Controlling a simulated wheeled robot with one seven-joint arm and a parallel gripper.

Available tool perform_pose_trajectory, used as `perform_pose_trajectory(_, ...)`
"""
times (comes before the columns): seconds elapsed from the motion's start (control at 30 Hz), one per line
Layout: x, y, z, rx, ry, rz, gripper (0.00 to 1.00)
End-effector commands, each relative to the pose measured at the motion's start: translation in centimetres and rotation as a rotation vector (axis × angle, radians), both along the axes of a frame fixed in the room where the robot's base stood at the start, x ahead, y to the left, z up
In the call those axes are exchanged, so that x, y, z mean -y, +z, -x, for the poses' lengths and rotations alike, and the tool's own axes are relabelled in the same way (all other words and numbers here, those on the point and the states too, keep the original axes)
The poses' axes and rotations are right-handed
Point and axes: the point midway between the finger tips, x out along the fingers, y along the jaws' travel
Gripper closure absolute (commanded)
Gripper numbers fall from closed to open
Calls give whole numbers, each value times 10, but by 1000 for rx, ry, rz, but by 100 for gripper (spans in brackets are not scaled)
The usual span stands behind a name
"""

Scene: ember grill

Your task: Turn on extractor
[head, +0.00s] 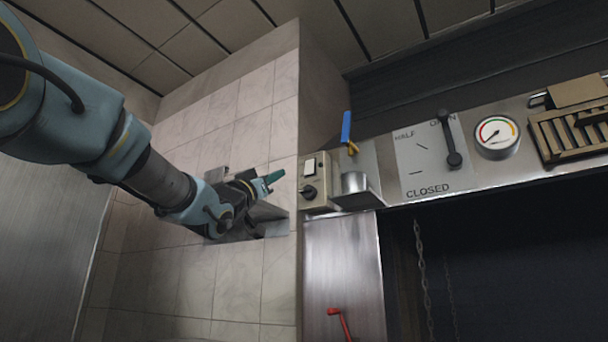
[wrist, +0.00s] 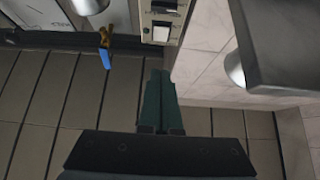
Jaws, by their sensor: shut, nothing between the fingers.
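A beige switch box (head: 315,205) is on the wall at the left end of the metal hood. The knob is partly cut off at the top. I cannot read the rocker's position.
A metal wall shelf (head: 262,213) is close to my gripper. Right of the box are a metal holder (head: 360,190), a blue-handled tool (head: 346,127), a black lever (head: 449,140) on a marked plate, and a gauge (head: 497,136). A red handle (head: 338,318) is below.

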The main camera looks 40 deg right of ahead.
Motion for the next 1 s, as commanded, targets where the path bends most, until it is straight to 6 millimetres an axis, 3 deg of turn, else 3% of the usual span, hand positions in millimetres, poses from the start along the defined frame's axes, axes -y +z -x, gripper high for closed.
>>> perform_pose_trajectory(0.27,8,7,-2,-1,-1,-1,100)
perform_pose_trajectory(0.77,80,68,-21,-1,0,-3,100)
perform_pose_trajectory(1.0,109,60,-29,-1,0,-2,100)
